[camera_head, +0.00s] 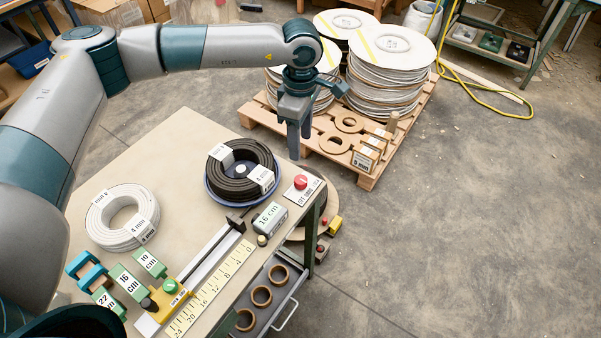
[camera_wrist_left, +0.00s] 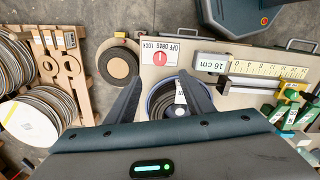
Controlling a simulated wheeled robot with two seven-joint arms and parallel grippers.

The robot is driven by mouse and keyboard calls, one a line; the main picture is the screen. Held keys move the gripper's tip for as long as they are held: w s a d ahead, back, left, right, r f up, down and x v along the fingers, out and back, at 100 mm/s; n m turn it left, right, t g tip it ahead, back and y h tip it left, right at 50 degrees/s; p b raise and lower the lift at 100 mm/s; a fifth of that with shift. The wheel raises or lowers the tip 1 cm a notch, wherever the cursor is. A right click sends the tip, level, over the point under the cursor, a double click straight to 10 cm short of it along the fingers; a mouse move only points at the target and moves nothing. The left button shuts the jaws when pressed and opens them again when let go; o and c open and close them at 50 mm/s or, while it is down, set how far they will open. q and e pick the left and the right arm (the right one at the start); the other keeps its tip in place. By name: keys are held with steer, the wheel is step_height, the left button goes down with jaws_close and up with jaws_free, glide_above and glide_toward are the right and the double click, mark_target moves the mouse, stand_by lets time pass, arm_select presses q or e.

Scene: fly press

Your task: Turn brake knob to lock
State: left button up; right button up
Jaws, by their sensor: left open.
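The brake knob (camera_head: 300,182) is a red round knob on a white plate at the table's right corner. In the left wrist view the knob (camera_wrist_left: 158,57) sits below the upside-down words OFF, DRAG and LOCK on its plate (camera_wrist_left: 172,51). Which word the knob's mark points to is too small to tell. My left gripper (camera_head: 299,147) hangs fingers-down above and behind the knob, apart from it. In the left wrist view the left gripper (camera_wrist_left: 161,78) is open and empty, with the knob ahead between and beyond its fingertips. My right gripper is out of view.
A black cable coil in a blue dish (camera_head: 212,190) lies beside the knob plate. A 16 cm block (camera_head: 270,219), a yellow ruler (camera_head: 215,287) and a white coil (camera_head: 97,232) are on the table (camera_head: 165,140). A pallet (camera_head: 372,178) with stacked discs stands behind.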

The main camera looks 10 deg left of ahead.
mark_target(300, 179)
arm_select(q)
step_height(300, 179, down, 13)
steer(key=p, duration=0.4)
steer(key=shift+r, duration=0.15)
steer(key=shift+f, duration=0.8)
steer(key=c, duration=1.1)
